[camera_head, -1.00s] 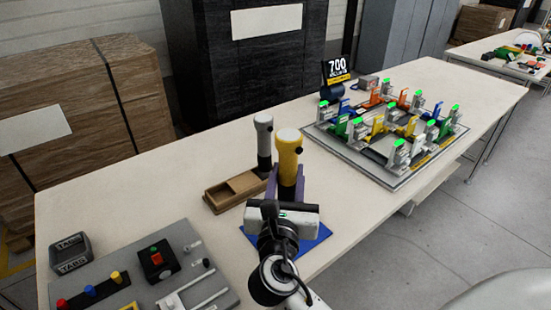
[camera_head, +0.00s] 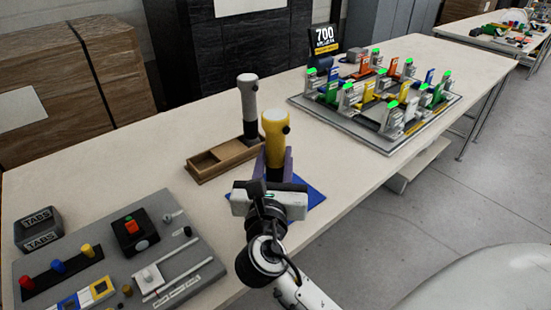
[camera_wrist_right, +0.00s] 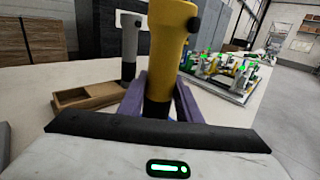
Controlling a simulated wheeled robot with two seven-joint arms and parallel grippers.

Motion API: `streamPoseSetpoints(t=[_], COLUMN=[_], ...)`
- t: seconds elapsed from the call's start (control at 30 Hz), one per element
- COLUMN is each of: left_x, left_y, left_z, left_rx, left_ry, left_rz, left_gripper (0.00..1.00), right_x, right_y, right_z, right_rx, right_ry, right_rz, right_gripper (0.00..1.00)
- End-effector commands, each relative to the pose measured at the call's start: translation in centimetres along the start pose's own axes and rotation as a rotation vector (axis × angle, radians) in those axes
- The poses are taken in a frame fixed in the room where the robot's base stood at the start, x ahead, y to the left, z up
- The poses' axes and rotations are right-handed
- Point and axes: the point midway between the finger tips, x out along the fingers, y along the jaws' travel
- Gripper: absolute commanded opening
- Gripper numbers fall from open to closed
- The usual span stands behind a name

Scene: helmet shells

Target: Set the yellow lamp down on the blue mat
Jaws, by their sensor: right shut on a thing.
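The yellow lamp (camera_head: 275,130) has a yellow upper body and a dark lower part, and it stands upright over the blue mat (camera_head: 312,197). It also shows in the right wrist view (camera_wrist_right: 168,50). My right gripper (camera_head: 274,165) is shut on the lamp's dark lower part, with purple fingers on both sides. The gripper body hides the lamp's base, so I cannot tell whether it touches the mat. The blue mat shows at the right of the gripper. My left gripper is not in view.
A grey lamp (camera_head: 248,100) stands by a wooden tray (camera_head: 198,174) just behind the yellow lamp. A grey control panel (camera_head: 190,240) with buttons lies at front left, near a dark TABS box (camera_head: 38,228). A fixture board (camera_head: 350,130) with coloured clamps is at back right.

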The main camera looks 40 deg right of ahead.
Motion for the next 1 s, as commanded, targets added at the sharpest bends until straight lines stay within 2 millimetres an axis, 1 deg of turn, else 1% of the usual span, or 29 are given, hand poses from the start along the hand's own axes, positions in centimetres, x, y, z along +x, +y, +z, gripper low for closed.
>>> streamPoseSetpoints(t=[0.37, 0.9, 0.93, 1.0], left_x=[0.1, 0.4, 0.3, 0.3], left_y=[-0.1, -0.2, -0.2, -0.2], left_z=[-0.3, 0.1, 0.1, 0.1], left_rx=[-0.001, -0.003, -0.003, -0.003], left_ry=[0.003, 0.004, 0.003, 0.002], left_rz=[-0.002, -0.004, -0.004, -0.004], left_gripper=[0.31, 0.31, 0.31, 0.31], right_x=[0.0, 0.0, 0.0, 0.0], right_y=[0.0, 0.0, 0.0, 0.0], right_z=[0.1, -0.9, -0.8, -0.8], right_rx=[0.002, 0.001, 0.001, 0.001], right_ry=[-0.002, -0.002, -0.003, -0.002], right_rz=[0.0, 0.0, 0.0, 0.0], right_gripper=[0.03, 0.03, 0.36, 0.48])
